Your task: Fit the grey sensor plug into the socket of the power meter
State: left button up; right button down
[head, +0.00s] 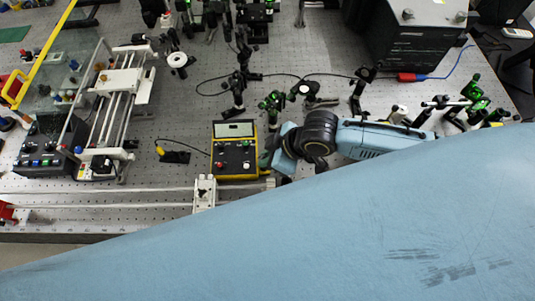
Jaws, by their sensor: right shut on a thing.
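The power meter (235,150) is a yellow-edged box with a black face, a display at its top and several coloured knobs and jacks. It stands upright in the middle of the bench in the head view. My right gripper (267,158) is at the meter's right side, with its arm coming in from the right. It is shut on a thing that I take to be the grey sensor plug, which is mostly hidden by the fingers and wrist. I cannot tell whether the plug touches the meter or sits in the socket. My left gripper is out of view.
A white rail (140,190) with a carriage (204,193) lies in front of the meter. A slide frame (120,85) and a black control box (47,150) stand at left. Optics posts (238,90) and a thin cable are behind. My own blue link covers the lower right.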

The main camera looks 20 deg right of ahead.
jog(key=shift+f+b, duration=0.45)
jog(key=shift+f, duration=0.5)
jog(key=shift+s+d+f+p, duration=0.1)
jog(key=shift+s+f+p, duration=0.15)
jog(key=shift+p, duration=0.25)
dwell(0.8)
jog(key=c, duration=1.3)
grip_release()
jog(key=shift+f, duration=0.1)
jog(key=v, duration=1.3)
jog(key=shift+w+r, duration=0.25)
jog(key=shift+r, duration=0.2)
